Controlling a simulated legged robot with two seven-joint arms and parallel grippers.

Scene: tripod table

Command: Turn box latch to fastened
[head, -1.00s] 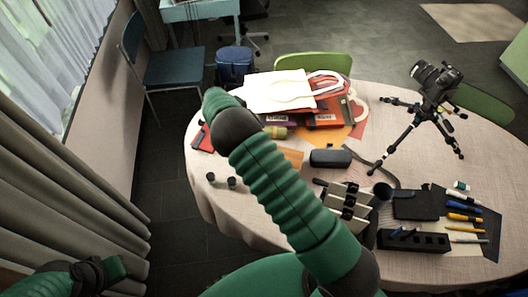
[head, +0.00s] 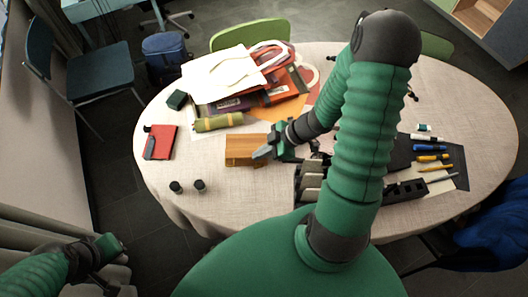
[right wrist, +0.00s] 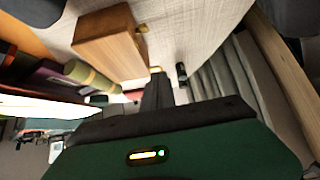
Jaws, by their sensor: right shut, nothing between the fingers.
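The wooden box (head: 240,147) lies on the table near its front edge, left of my right arm in the head view. It also shows in the right wrist view (right wrist: 110,48), where a small brass-coloured piece (right wrist: 142,28), perhaps the latch, sticks out at its edge. Another small brass-coloured spot shows by my fingertips; I cannot tell if they touch it. My right gripper (head: 263,153) is shut and empty at the box's right side; its fingers also show in the right wrist view (right wrist: 157,88). My left gripper (head: 110,246) is off the table at lower left, its jaws unclear.
A green-yellow cylinder (head: 218,122) and stacked books and papers (head: 225,75) lie behind the box. A red notebook (head: 160,142) is to the left. Pens (head: 432,158) lie at right. My arm hides the tripod area.

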